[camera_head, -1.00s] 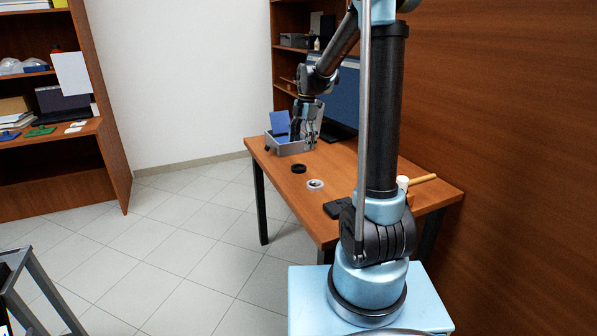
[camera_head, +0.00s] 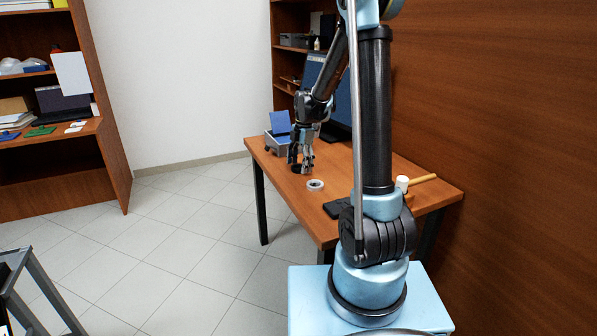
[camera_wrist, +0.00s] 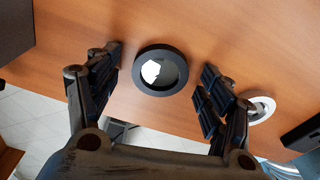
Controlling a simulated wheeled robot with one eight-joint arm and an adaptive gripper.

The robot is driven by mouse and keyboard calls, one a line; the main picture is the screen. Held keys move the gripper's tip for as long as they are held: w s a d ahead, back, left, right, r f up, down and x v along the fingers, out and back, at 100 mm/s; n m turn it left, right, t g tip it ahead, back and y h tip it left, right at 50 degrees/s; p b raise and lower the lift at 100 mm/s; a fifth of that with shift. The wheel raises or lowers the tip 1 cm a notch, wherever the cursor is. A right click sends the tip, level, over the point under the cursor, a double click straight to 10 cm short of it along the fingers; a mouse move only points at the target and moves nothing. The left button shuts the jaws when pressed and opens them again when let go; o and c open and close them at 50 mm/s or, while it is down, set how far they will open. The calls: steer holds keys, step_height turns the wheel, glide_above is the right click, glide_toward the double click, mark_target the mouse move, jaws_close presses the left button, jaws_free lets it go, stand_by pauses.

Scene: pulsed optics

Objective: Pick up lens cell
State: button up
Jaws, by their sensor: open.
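The lens cell, a black ring with glass in its middle, lies flat on the wooden table (camera_head: 357,172). In the wrist view the lens cell (camera_wrist: 160,70) is just beyond my fingertips, between the lines of the two fingers. In the head view it is mostly hidden by my gripper (camera_head: 301,167), which is low over the table there. In the wrist view my gripper (camera_wrist: 163,75) is open and empty, with one finger to each side of the ring. I cannot tell the exact height of the fingertips above the table.
A white ring (camera_head: 315,185) lies near the lens cell and also shows beside my right finger in the wrist view (camera_wrist: 262,108). A grey tray with a blue panel (camera_head: 281,124) stands behind. A dark flat object (camera_head: 337,207) and a mallet-like tool (camera_head: 405,184) lie nearer the front.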

steer(key=c, duration=1.2)
steer(key=shift+o, duration=0.2)
steer(key=shift+r, duration=0.1)
